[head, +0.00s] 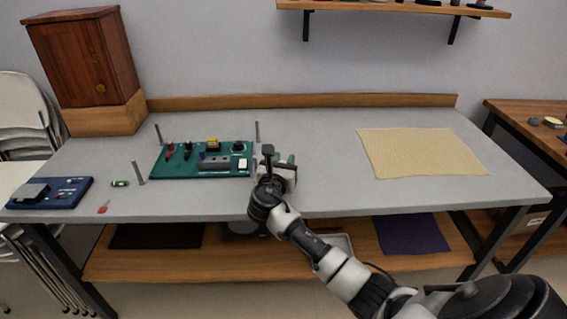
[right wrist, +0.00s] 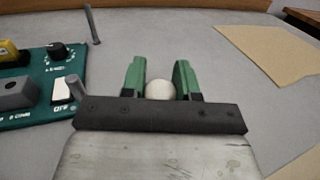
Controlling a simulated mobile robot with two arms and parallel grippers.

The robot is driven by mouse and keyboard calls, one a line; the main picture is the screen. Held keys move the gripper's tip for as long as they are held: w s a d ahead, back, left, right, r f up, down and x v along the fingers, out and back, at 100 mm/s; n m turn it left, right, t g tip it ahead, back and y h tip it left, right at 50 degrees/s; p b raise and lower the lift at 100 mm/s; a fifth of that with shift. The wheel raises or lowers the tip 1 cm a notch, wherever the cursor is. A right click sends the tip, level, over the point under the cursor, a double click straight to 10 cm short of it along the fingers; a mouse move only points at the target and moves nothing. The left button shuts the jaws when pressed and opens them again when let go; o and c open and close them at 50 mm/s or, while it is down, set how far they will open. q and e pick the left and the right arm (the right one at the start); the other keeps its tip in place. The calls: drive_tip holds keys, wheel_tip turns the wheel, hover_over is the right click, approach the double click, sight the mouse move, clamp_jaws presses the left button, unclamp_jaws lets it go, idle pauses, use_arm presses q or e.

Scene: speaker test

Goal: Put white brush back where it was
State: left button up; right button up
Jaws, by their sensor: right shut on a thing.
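My right gripper (head: 283,162) is over the grey table (head: 320,140), just right of the green board. In the right wrist view its two green fingers (right wrist: 160,80) are shut on a white rounded thing (right wrist: 159,90), which looks like an end of the white brush. The rest of it is hidden, and I cannot tell whether it touches the table. In the head view the arm and gripper cover it. My left gripper is not in view.
A green board (head: 225,171) with knobs and switches has upright grey posts (head: 138,173) around it. A blue box (head: 70,194), a small green cylinder (head: 119,183) and a red item (head: 103,208) lie left. A beige cloth (head: 420,153) lies right. The table between gripper and cloth is clear.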

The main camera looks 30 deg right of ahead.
drive_tip(key=o, duration=0.9)
drive_tip(key=shift+s+a, duration=0.2)
drive_tip(key=shift+a, duration=0.05)
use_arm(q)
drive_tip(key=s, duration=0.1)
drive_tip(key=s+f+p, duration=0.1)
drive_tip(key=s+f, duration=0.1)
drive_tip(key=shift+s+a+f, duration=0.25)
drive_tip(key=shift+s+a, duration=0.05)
use_arm(e)
drive_tip(key=v, duration=1.1)
drive_tip(key=shift+s+a, duration=0.1)
drive_tip(key=shift+a, duration=0.05)
